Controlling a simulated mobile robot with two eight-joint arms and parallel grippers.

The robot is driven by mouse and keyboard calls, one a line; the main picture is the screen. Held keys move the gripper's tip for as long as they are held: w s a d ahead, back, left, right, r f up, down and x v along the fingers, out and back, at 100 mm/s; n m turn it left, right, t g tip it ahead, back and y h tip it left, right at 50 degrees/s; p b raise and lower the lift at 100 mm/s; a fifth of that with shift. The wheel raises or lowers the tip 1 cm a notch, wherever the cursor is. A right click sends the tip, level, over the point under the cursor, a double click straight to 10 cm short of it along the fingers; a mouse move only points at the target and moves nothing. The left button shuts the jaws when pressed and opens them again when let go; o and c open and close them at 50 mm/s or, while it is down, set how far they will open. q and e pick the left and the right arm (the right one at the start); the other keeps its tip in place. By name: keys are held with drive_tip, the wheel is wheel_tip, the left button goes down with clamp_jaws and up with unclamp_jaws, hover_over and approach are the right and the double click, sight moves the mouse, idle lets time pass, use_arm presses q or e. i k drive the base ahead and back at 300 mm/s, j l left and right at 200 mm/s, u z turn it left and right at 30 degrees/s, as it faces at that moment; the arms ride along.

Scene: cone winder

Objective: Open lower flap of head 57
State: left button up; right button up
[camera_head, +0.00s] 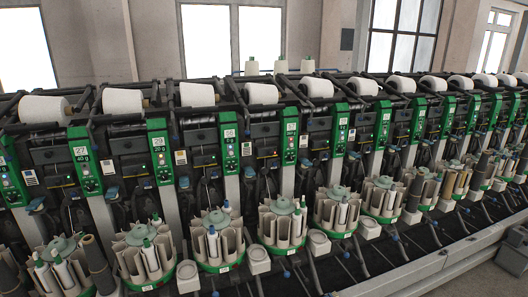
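A long row of winding heads runs across the camera_head view, each with a tall green panel. The panel at left (84,171) seems to read 27, and the one beside it (160,152) seems to read 29. The third full panel (229,148) has a small, blurred number. The panel right of centre (289,141) also has a number too small to read. I cannot tell which head is 57. No lower flap can be made out clearly as open or shut. Neither of my grippers is in view.
White cones, such as this one (123,101), lie along the top of the machine. Round magazines with bobbins, such as this one (217,242), stand below the heads. White posts separate the heads.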

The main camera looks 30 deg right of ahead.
sight(262, 153)
drive_tip(key=i+l, duration=0.2)
drive_tip(key=l, duration=0.15)
drive_tip(key=i+l, duration=0.25)
drive_tip(key=i+l+u, duration=0.1)
drive_tip(key=l, duration=0.3)
drive_tip(key=i, duration=0.1)
